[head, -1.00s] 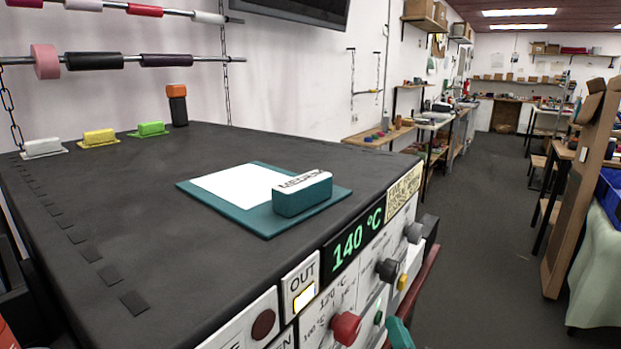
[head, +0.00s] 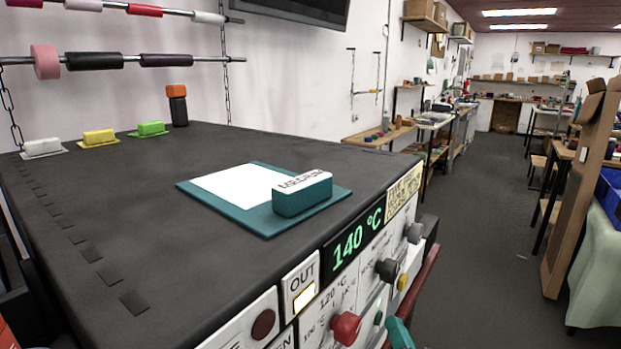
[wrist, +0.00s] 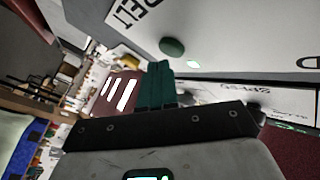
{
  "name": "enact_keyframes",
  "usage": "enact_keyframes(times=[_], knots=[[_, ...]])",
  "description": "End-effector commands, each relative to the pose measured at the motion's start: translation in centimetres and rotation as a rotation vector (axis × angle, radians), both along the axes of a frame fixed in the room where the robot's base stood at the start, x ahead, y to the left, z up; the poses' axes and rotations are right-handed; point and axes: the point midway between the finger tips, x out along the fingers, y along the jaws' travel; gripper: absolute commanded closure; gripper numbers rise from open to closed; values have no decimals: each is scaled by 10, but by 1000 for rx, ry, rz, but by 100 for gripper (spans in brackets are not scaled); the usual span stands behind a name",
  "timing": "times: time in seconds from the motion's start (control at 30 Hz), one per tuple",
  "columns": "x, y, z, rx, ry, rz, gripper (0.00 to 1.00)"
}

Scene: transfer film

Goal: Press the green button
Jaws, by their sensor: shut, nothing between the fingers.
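The green button (head: 378,318) is a small round knob on the machine's front panel, right of the red knob, in the head view. In the head view part of my gripper (head: 398,332) shows at the bottom edge, just right of the button.
The front panel also carries a red knob (head: 346,328), a dark red button (head: 263,324), a yellow button (head: 402,282) and dark knobs (head: 386,270). A display (head: 353,245) reads 140 °C. A red rail (head: 424,270) runs along the front. Open floor lies to the right.

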Motion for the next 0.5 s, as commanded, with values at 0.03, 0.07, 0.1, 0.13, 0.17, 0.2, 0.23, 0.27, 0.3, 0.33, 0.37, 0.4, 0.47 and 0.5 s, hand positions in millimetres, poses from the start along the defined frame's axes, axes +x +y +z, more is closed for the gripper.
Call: enact_keyframes(times=[0.03,0.07,0.1,0.13,0.17,0.2,0.23,0.27,0.3,0.33,0.37,0.4,0.47,0.5], knots=[[0,0,0,0,0,0,100],[0,0,0,0,0,0,100],[0,0,-1,0,0,0,100],[0,1,-1,0,0,0,100],[1,1,-1,0,0,0,100],[1,1,-1,0,0,0,100],[1,1,-2,0,0,0,100],[2,2,-2,-1,-1,1,100],[2,2,-2,-1,-1,1,100],[2,3,-2,-1,-1,1,100],[2,3,-2,-1,-1,1,100],[3,4,-2,-1,-1,1,100],[3,5,-2,-1,-1,1,100],[4,5,-2,-1,-1,1,100]])
